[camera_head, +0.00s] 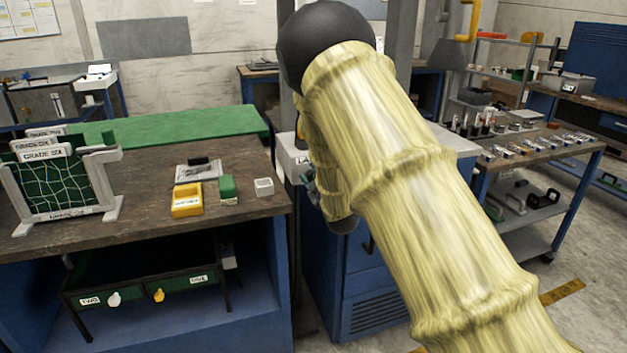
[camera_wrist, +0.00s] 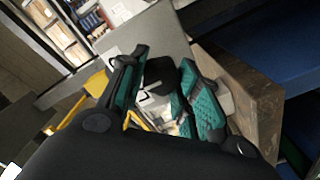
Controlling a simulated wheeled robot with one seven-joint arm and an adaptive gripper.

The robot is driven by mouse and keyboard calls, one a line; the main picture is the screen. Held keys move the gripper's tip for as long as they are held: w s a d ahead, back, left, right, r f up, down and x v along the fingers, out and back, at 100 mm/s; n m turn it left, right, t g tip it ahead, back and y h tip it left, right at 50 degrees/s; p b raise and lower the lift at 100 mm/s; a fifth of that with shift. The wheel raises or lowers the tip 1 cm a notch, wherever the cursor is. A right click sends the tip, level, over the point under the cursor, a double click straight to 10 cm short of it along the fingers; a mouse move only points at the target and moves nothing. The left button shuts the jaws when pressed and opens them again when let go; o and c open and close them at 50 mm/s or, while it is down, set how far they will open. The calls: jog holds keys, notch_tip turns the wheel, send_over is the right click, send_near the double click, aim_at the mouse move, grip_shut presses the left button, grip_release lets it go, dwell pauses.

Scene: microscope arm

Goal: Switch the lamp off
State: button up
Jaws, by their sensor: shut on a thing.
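A pale grey box (camera_head: 292,150) with a label starting "LA" stands on the blue cabinet; my arm hides most of it. No lamp can be made out clearly. My gripper (camera_wrist: 163,78) shows in the wrist view, its two teal-padded fingers on either side of a small black piece (camera_wrist: 160,72), and it is shut on this piece. A pale surface with a dark mark shows just below the piece. Whether the black piece is a switch, I cannot tell. In the head view only a bit of my gripper (camera_head: 312,188) shows beside the grey box.
A wooden bench (camera_head: 150,215) at left carries a yellow block (camera_head: 187,200), a green block (camera_head: 227,188), a small white box (camera_head: 264,187) and a netted frame (camera_head: 65,180). A shelved cart (camera_head: 535,150) with small items stands at right. Bare floor shows at lower right.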

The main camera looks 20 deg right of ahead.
dwell(0.4)
jog(key=o, duration=1)
jog(key=s, duration=1.2)
jog(key=shift+d, duration=0.25)
jog(key=shift+f, duration=0.1)
